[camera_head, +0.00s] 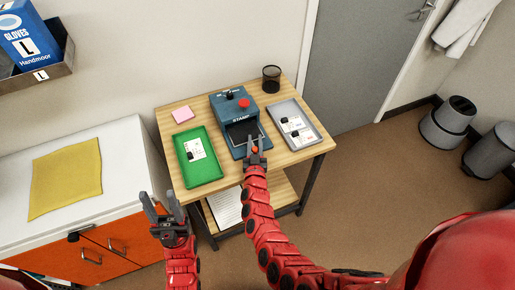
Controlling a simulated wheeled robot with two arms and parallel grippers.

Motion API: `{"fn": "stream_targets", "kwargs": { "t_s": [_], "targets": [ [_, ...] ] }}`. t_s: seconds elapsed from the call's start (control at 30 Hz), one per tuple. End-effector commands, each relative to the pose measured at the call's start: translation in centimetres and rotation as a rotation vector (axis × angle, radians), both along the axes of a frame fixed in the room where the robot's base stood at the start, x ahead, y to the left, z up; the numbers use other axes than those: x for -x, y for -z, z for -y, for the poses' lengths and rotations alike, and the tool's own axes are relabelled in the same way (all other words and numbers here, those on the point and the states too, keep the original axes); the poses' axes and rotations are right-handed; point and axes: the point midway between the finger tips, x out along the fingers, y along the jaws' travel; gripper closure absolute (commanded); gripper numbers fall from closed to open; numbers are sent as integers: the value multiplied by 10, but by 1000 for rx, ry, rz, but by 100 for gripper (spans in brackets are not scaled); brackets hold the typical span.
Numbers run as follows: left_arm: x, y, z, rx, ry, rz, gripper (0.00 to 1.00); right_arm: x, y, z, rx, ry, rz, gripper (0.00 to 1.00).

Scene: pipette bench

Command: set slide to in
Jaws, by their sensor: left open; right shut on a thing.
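The dark blue stamp machine (233,104) stands on the wooden table, with a red button on top and "STAMP" on its front. Its slide (238,152) sticks out at the front, low down. My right gripper (255,146) is at the slide's front end, shut on a small orange-red part that looks like the slide's knob. The fingers hide part of it. My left gripper (162,205) is open and empty, left of and below the table's front edge, away from the machine.
A green tray (187,169) with a card lies left of the machine. A grey tray (275,112) with cards lies right of it. A white cabinet (118,150) is at left.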

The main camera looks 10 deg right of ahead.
Motion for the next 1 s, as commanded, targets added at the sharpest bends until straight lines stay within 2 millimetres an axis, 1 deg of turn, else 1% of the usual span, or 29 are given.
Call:
{"fn": "stream_targets", "kwargs": {
  "t_s": [0.17, 0.2, 0.33, 0.6, 0.73, 0.87, 1.0],
  "targets": [
    [0, -1, 0, 0, 0, 0, 50, 1, 1, 0, 1, -1, -4, 100],
    [0, -1, 0, 0, 0, 0, 50, 1, 1, 0, 1, -1, -4, 61],
    [0, -1, 0, 0, 0, 0, 50, 1, 1, 0, 1, 0, -4, 39],
    [0, -1, 0, 0, 0, 0, 50, 2, 1, 0, 1, 0, -3, 39],
    [0, 1, 0, 0, 0, 0, 50, 6, 2, -1, -1, 1, -3, 39],
    [0, 4, 0, 0, 0, 0, 50, 17, 3, -3, -2, 0, -2, 39],
    [0, 9, 0, 0, 0, 0, 50, 37, 4, -4, -1, 1, -4, 39]
  ]
}}
